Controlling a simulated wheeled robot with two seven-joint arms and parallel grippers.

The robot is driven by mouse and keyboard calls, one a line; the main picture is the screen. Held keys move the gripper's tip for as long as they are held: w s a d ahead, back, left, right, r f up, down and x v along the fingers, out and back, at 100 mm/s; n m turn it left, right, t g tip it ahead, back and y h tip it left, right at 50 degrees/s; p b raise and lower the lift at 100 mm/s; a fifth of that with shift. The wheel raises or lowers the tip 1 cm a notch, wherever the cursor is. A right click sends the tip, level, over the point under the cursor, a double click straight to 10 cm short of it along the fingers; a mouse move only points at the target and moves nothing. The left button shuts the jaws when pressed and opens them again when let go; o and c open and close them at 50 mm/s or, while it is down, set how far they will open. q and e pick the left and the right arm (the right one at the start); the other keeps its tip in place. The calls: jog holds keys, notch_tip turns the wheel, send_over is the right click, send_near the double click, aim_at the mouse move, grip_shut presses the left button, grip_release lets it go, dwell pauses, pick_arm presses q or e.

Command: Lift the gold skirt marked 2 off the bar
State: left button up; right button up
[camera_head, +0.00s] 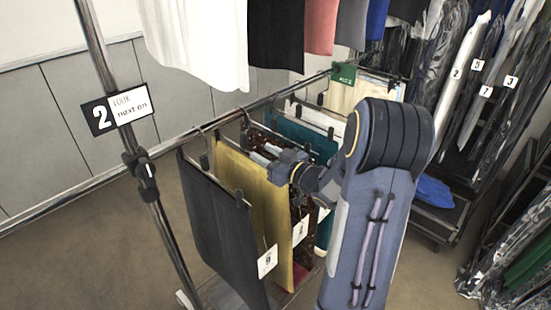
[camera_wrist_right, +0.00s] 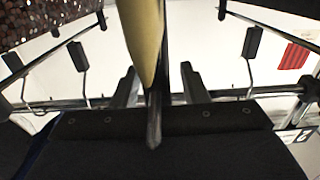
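The gold skirt (camera_head: 240,190) hangs from the lower rail (camera_head: 225,118) in the head view, between a dark grey skirt (camera_head: 222,225) and a brown sequined skirt. A white tag hangs at its side; its number is too small to read. My right gripper (camera_head: 262,156) is at the gold skirt's top edge. In the right wrist view the gold skirt (camera_wrist_right: 140,38) and a dark hanger bar (camera_wrist_right: 154,125) lie edge-on between the fingers of my right gripper (camera_wrist_right: 160,88). The fingers are apart, with gaps on both sides. My left gripper is not in view.
A teal skirt (camera_head: 295,138) and paler garments hang farther along the rail. Tops hang from a higher bar above. A "2 next on" sign (camera_head: 118,108) is on the rack's upright. Bagged garments (camera_head: 480,90) stand at the right. The floor at left is clear.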

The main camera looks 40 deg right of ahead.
aim_at(246, 142)
jog(key=shift+w+a+b, duration=0.2)
jog(key=shift+w+b, duration=0.15)
jog(key=shift+w, duration=1.85)
jog(key=shift+w+a+b, duration=0.2)
jog(key=shift+w+b, duration=0.1)
jog(key=shift+w, duration=1.85)
jog(key=shift+r, duration=0.1)
grip_shut()
jog(key=c, duration=0.8)
grip_release()
jog(key=o, duration=1.1)
